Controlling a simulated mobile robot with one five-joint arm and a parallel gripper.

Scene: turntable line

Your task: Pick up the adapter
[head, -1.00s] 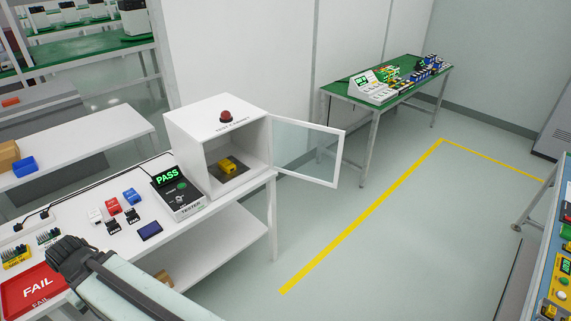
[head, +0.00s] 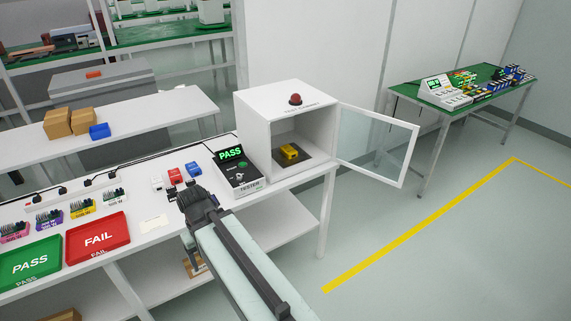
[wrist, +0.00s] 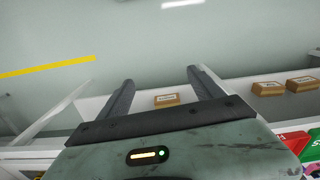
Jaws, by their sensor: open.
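Small white (head: 157,184), red (head: 175,176) and blue (head: 193,169) pieces stand in a row on the white bench, left of the tester. I cannot tell which piece is the adapter. A yellow piece (head: 289,152) sits inside the open test cabinet (head: 262,130). My gripper (head: 189,198) is in front of the row in the head view, and the arm hides part of the bench there. In the wrist view my gripper (wrist: 160,78) has its fingers apart with nothing held; floor and a lower shelf show beyond.
The tester (head: 238,171) reads PASS. The cabinet's glass door (head: 378,145) swings out to the right. A red FAIL tray (head: 98,238) and green PASS tray (head: 30,263) lie left on the bench, with several connector pieces behind. A green table (head: 470,92) stands back right; floor between is clear.

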